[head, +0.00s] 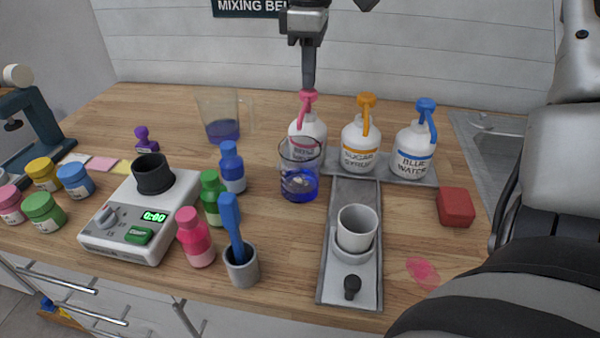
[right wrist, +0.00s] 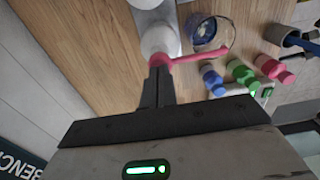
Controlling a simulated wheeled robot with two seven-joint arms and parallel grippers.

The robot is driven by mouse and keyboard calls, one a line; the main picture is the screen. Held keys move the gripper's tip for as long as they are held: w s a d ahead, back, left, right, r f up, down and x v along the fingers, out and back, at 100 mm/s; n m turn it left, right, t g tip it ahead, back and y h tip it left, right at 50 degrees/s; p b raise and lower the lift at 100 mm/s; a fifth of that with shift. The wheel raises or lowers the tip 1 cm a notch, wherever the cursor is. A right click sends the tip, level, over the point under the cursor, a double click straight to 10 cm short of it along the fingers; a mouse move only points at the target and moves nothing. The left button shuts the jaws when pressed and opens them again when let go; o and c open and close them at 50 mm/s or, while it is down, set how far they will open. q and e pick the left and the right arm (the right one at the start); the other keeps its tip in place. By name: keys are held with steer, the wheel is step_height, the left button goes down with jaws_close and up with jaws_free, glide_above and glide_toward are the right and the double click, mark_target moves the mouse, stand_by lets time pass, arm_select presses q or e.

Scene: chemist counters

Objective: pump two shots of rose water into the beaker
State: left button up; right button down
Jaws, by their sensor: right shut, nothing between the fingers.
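The rose water pump bottle (head: 308,130) is white with a pink pump head and stands at the left of the bottle row. The glass beaker (head: 299,176) stands in front of it, under its spout, with blue liquid inside. My right gripper (head: 308,88) is shut, fingertips at the top of the pink pump head. In the right wrist view the closed fingers (right wrist: 158,78) meet the pink pump (right wrist: 178,60), and the beaker (right wrist: 208,32) is beside the bottle. I cannot tell whether the pump is pressed. My left gripper is out of view.
The sugar syrup bottle (head: 360,148) and blue water bottle (head: 413,155) stand to the right on a grey tray. A white cup (head: 357,228) sits in front. A large measuring jug (head: 218,110), several small bottles and a scale (head: 140,220) are at left. A red block (head: 456,207) lies at right.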

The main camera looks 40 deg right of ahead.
steer(key=shift+f+b, duration=0.5)
steer(key=shift+f, duration=0.2)
steer(key=shift+f+b, duration=0.45)
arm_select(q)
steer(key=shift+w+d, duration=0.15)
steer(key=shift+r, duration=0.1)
arm_select(e)
steer(key=shift+r, duration=0.15)
steer(key=shift+r+p, duration=0.5)
steer(key=shift+p, duration=0.05)
steer(key=shift+r+p, duration=0.55)
steer(key=shift+r, duration=0.35)
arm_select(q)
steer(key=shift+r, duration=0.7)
